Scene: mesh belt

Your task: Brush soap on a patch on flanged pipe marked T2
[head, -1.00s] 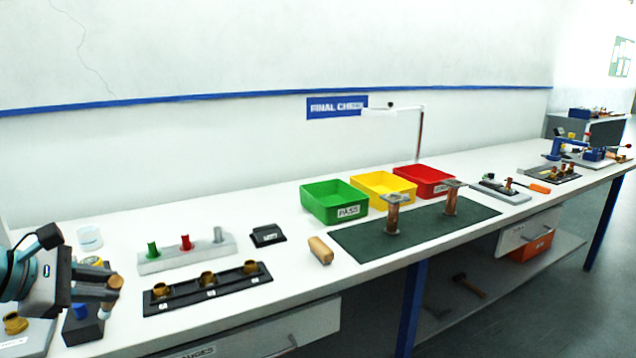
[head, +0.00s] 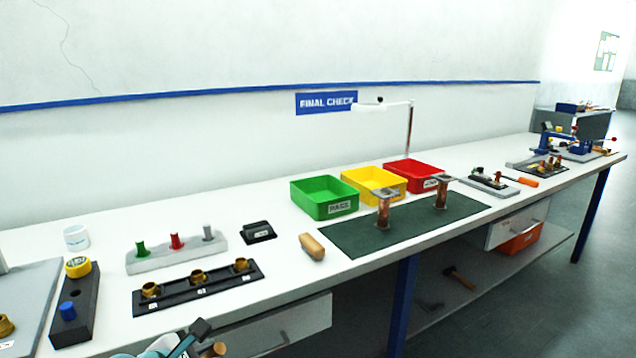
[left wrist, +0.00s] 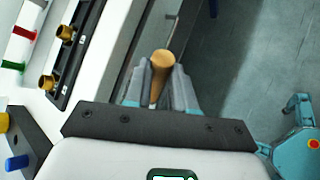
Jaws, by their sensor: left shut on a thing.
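Two copper flanged pipes stand upright on a dark green mat (head: 350,236), a nearer pipe (head: 384,211) and a farther pipe (head: 440,194). No T2 mark is readable on either. My left gripper (head: 204,346) shows partly at the bottom edge of the head view, in front of the bench. It is shut on a wooden-handled brush (head: 215,350). In the left wrist view the handle (left wrist: 162,63) sits between the two fingers, and the bristles cannot be seen. The pipes are well away to the right. My right gripper is not in view.
A black block (head: 72,310) holds a yellow-topped item and a blue one, near a white cup (head: 76,237). A black rack (head: 199,288) and a wooden block (head: 312,246) lie along the front. Green (head: 322,200), yellow and red bins stand behind the mat.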

